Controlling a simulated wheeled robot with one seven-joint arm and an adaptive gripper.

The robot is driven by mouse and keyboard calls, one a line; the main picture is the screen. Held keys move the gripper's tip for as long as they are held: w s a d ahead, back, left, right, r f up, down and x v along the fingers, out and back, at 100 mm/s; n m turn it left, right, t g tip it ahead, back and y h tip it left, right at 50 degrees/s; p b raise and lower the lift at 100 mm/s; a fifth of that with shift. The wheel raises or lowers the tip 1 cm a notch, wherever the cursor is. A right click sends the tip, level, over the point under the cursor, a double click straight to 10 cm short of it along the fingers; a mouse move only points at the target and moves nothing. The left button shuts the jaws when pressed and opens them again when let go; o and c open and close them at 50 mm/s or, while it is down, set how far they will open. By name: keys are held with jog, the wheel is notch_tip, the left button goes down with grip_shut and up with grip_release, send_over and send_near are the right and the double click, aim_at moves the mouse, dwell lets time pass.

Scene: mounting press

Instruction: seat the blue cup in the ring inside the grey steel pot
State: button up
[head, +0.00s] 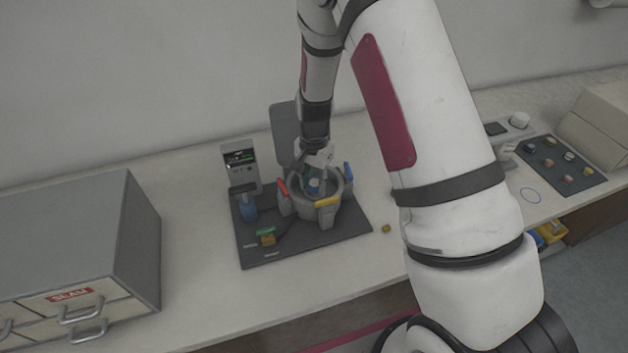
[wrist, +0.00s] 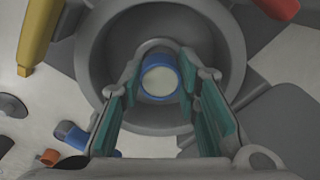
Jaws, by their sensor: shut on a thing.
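The grey steel pot (head: 300,211) stands on a dark base plate, open at the top; its round wall also fills the middle of the wrist view (wrist: 88,55). My gripper (head: 316,180) points down into the pot. In the wrist view its teal-padded fingers (wrist: 160,76) are shut on the blue cup (wrist: 159,96), which shows as a blue rim around a pale round inside. The cup is within the pot's outline, near its middle. A grey arc shows just behind the cup; I cannot tell whether it is the ring. The cup's underside is hidden.
Red (head: 281,188), yellow (head: 327,202) and blue (head: 348,171) clamps stand around the pot's rim. A control box (head: 240,166) stands to the left on the dark plate (head: 335,233). A grey drawer cabinet (head: 85,230) is at far left, a dark sample tray (head: 560,165) at right.

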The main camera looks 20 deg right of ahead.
jog(key=shift+f, duration=0.95)
dwell(1.6)
jog(key=o, duration=1.4)
jog(key=shift+o, duration=0.2)
jog(key=shift+r, duration=0.15)
jog(key=shift+r+p, duration=0.6)
jog(key=shift+r, duration=2.8)
